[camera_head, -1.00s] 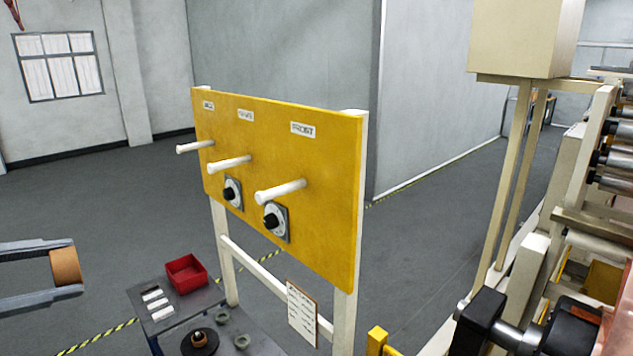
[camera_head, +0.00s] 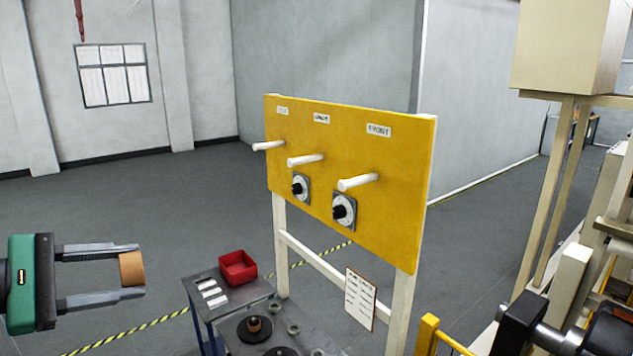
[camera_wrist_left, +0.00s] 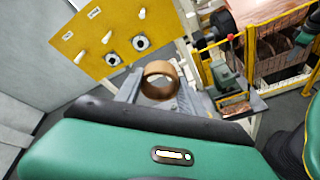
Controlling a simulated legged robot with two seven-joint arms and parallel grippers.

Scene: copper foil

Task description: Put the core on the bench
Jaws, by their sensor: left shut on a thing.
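The core (camera_head: 132,269) is a short brown ring. My left gripper (camera_head: 135,270) is shut on it and holds it in the air at the left of the head view. The core also shows in the left wrist view (camera_wrist_left: 160,88), between the fingertips, with its open end facing the camera. The bench (camera_head: 222,312) is a low grey table at the lower middle, to the right of the gripper and apart from it. Its lower part is cut off by the picture edge.
On the bench are a red bin (camera_head: 238,267), white pieces, grey rings and a dark disc (camera_head: 255,328) with a brown piece on it. A yellow board (camera_head: 350,190) with white pegs and dials stands behind. Machinery (camera_head: 590,250) is at right. Open floor lies left.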

